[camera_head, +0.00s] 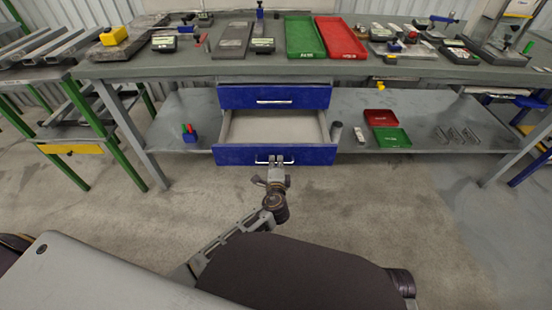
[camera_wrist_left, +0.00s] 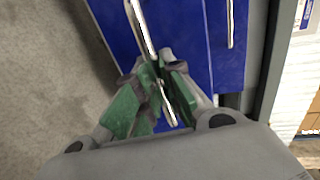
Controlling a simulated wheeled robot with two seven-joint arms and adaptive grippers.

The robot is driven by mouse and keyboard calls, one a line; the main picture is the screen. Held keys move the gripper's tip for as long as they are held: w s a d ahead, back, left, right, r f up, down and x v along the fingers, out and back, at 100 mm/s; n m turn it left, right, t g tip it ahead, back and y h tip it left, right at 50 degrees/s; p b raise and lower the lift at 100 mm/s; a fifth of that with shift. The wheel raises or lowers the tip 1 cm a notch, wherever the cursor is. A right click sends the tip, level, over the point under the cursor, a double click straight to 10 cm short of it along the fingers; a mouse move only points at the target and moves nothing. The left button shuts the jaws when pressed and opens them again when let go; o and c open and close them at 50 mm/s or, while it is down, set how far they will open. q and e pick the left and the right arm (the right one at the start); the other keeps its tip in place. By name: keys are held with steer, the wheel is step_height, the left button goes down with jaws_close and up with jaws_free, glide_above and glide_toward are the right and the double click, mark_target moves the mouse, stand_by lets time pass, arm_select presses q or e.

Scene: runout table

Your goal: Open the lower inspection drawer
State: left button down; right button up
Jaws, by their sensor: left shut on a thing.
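The lower inspection drawer (camera_head: 235,156) has a blue front and stands pulled out under the workbench, its empty light interior showing. Its silver bar handle (camera_wrist_left: 143,25) crosses the left wrist view. My left gripper (camera_head: 275,161) is at the middle of that handle in the head view. In the left wrist view its green-padded fingers (camera_wrist_left: 157,88) are shut around the handle bar. The upper drawer (camera_head: 245,97) is blue, with its own silver handle, and is closed. My right gripper is not in view.
The workbench top (camera_head: 190,68) holds a green tray (camera_head: 304,37), a red tray (camera_head: 340,38) and several tools. The lower shelf (camera_head: 330,104) carries small red and green trays right of the drawer. The floor (camera_head: 370,200) in front is clear.

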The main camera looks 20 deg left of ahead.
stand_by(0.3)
arm_select(q)
steer(key=c, duration=1.5)
jaws_free()
